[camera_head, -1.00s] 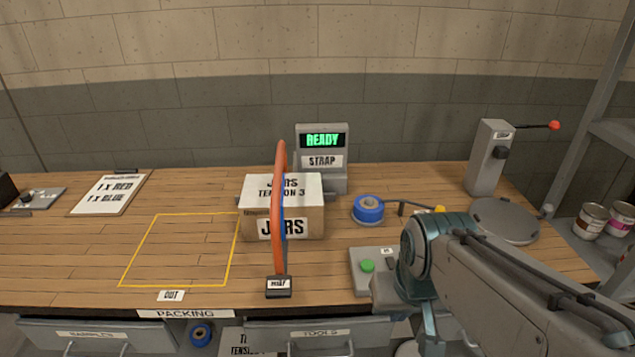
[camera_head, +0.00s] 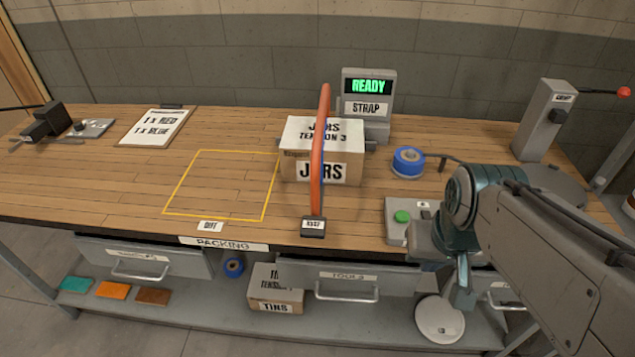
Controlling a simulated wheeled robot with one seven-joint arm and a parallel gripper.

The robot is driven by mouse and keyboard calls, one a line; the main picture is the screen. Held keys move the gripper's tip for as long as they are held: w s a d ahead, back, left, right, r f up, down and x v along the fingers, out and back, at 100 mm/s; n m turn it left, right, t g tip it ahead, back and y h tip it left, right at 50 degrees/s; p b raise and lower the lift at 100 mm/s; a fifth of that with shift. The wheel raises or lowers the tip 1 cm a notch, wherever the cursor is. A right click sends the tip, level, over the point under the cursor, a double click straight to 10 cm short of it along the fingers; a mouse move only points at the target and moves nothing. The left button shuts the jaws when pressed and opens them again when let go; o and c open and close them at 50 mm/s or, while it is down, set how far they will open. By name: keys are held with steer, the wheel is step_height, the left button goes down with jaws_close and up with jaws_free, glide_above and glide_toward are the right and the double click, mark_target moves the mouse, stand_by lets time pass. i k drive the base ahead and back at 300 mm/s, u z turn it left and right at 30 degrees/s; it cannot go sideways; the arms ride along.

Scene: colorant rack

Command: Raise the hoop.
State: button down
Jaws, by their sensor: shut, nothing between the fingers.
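The orange hoop (camera_head: 317,165) stands upright as a tall narrow arch with a blue strip along its inner side. It rises from a small dark block with a label (camera_head: 313,227) at the bench's front edge. It stands in front of and over a cardboard box marked JARS (camera_head: 294,168); its far side is hidden. My gripper (camera_head: 463,298) hangs below the teal wrist at the bench's front edge, to the right of the hoop and well apart from it. It looks shut and empty, though its fingers are small and partly unclear.
Behind the box a strap machine (camera_head: 368,88) reads READY. A blue tape roll (camera_head: 408,162) and a green button panel (camera_head: 398,232) lie to the right. A lever post (camera_head: 545,120) stands far right. The yellow-outlined area (camera_head: 222,185) at left is empty. Drawers lie below.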

mark_target(312, 226)
steer(key=u, duration=1.2)
steer(key=k, duration=0.8)
steer(key=z, duration=1.05)
steer(key=i, duration=0.5)
